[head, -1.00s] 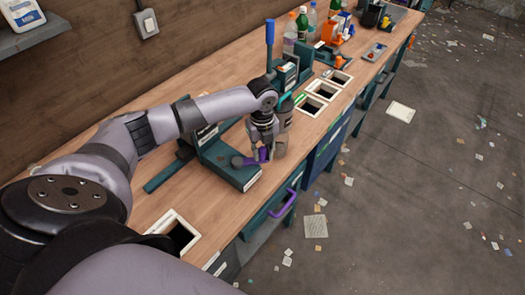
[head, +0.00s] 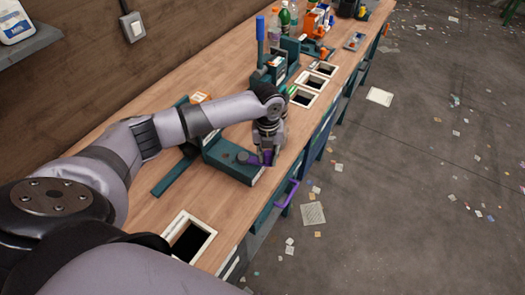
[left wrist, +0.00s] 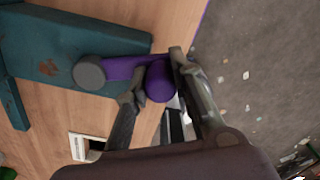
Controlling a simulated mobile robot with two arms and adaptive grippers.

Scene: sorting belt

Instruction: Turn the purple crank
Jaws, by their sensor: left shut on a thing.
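The purple crank has a grey hub (head: 243,157) on a dark teal base (head: 228,160) near the bench's front edge. In the left wrist view its purple arm (left wrist: 122,67) runs from the round grey hub (left wrist: 89,73) to a round purple knob (left wrist: 159,82). My left gripper (head: 267,157) reaches down over the knob end. In the left wrist view its fingers (left wrist: 157,76) stand on either side of the knob and are shut on it. In the head view the fingers hide part of the crank. My right gripper is not in view.
A teal stand with a blue lever (head: 261,38) stands behind the gripper. Framed square openings (head: 305,99) lie along the bench to the right, and another (head: 190,240) lies near me. Bottles (head: 284,18) stand at the far end. A purple drawer handle (head: 287,196) juts from the front.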

